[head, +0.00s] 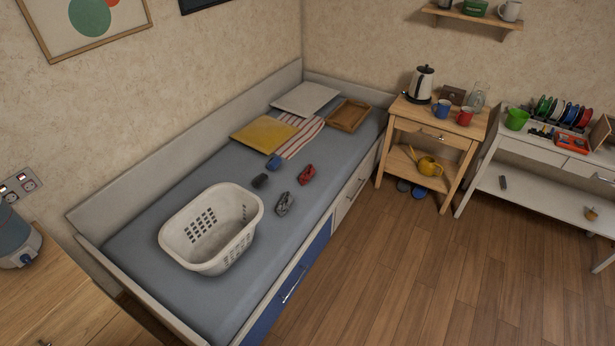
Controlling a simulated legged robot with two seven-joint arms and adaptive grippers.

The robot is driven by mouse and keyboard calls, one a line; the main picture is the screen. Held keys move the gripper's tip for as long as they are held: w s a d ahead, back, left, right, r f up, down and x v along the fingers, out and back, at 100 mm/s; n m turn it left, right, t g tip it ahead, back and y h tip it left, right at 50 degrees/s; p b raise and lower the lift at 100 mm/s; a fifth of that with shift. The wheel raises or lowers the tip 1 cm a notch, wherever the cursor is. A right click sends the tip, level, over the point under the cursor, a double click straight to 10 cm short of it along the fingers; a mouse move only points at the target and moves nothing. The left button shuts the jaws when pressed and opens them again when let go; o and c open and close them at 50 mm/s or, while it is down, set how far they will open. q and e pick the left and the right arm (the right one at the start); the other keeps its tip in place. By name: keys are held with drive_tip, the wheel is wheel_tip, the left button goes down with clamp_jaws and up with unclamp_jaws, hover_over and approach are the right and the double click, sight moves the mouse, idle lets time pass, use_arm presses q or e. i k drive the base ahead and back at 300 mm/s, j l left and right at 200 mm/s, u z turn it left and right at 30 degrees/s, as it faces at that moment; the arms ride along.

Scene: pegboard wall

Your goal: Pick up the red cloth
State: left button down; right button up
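The red cloth (306,175) is a small crumpled bundle on the grey mattress of the bed (150,255), near its front edge. A grey patterned cloth (284,204) lies nearer to me, a dark cloth (260,181) lies to its left, and a blue cloth (273,162) lies behind and left of it. A white laundry basket (212,228) stands on the mattress to the left and nearer; it looks empty. Neither of my grippers is in view.
A yellow folded cloth (264,134), a striped cloth (301,136), a white flat item (305,99) and a wooden tray (347,115) lie farther back on the bed. A wooden side table (424,118) stands right of the bed. The wooden floor (400,270) in front is clear.

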sight(309, 174)
drive_tip(key=i+l, duration=0.2)
drive_tip(key=i, duration=0.2)
drive_tip(key=i+l+z, duration=0.1)
drive_tip(key=i+l, duration=0.35)
drive_tip(key=i, duration=0.3)
drive_tip(key=i+l+z, duration=0.1)
drive_tip(key=i, duration=0.3)
drive_tip(key=l, duration=0.05)
